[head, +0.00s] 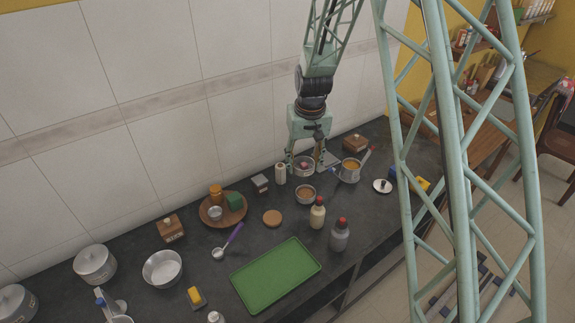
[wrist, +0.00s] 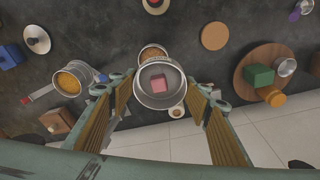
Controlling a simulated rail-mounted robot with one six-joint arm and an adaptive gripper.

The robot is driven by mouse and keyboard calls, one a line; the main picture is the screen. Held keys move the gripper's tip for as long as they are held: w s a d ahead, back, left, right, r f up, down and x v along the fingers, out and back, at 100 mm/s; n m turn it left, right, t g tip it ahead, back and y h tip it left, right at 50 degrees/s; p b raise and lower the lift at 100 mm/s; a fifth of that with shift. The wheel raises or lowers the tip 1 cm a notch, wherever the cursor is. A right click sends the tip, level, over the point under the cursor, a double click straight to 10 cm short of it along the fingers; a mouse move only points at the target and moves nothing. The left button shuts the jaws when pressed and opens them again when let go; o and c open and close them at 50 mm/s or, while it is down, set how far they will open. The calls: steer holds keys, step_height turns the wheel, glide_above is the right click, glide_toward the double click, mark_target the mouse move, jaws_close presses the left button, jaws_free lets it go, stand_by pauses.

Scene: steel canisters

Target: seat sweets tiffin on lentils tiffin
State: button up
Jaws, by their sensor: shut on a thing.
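The sweets tiffin (wrist: 160,98) is a round steel canister with a pink block inside. It sits between the fingers of my gripper (head: 304,167), which is shut on it. In the head view the sweets tiffin (head: 304,172) shows behind the lentils tiffin, partly covered by the fingers. The lentils tiffin (head: 305,193) is a small steel canister with brown contents, standing on the dark counter. In the wrist view the lentils tiffin (wrist: 153,50) is partly hidden by the held tiffin's rim. The gripper (wrist: 160,86) keeps the sweets tiffin roughly upright.
A steel pan with orange contents (head: 350,172) stands right of the tiffins. Two bottles (head: 317,214) (head: 339,236) stand in front. A white cylinder (head: 280,174) is at the left, a wooden box (head: 354,143) behind. A green tray (head: 275,275) lies nearer the front.

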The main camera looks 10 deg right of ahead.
steer(key=shift+s+d+r+m, duration=0.15)
steer(key=shift+d+m, duration=0.15)
steer(key=shift+d, duration=0.9)
steer(key=shift+d, duration=0.15)
